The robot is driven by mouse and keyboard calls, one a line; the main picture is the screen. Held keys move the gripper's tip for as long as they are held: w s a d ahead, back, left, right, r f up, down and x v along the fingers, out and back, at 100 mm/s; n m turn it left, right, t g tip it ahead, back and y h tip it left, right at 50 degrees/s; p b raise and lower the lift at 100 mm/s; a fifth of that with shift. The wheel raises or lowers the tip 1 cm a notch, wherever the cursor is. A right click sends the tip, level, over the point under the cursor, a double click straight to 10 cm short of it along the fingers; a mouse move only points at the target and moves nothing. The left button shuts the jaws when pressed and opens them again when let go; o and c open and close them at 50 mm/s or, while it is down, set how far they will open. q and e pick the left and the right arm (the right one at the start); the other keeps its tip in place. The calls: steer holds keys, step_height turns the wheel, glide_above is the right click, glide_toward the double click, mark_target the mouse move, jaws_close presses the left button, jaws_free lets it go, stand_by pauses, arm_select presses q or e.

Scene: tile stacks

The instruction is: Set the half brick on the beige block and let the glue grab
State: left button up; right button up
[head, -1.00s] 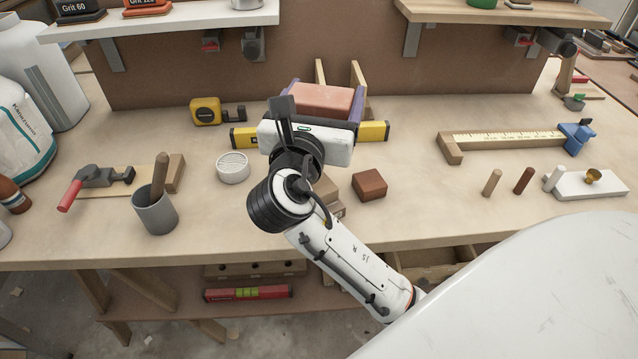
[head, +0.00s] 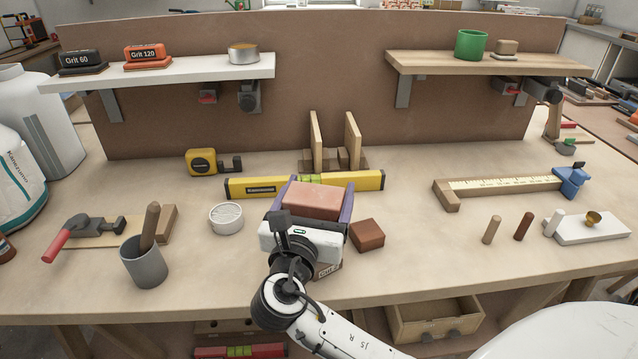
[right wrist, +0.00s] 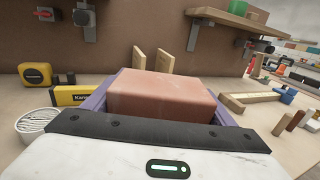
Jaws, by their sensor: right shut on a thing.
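A reddish-pink brick (head: 313,199), which I take to be the half brick, is held between the purple fingers of my right gripper (head: 314,203). The right wrist view shows the same brick (right wrist: 163,97) level, with a finger along each side. The gripper is shut on it and in front of the yellow level; its height above the bench is hard to tell. A light brown block with a "Grit" label (head: 329,270) is partly hidden under the gripper; I cannot tell if it is the beige block. A small beige block (head: 507,46) sits on the right shelf. My left gripper is not in view.
A darker red-brown block (head: 367,234) lies close right of my gripper. A yellow level (head: 240,188) and two upright wooden slats (head: 316,140) stand behind. A round white tin (head: 226,217) and grey cup (head: 142,265) are left. Bench between red-brown block and dowels (head: 491,230) is clear.

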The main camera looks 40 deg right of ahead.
mark_target(310, 216)
steer(key=shift+r, duration=0.15)
steer(key=o, duration=2.1)
steer(key=shift+f, duration=0.2)
steer(key=v, duration=0.7)
steer(key=shift+s+a+r, duration=0.15)
steer(key=shift+s+a, duration=0.05)
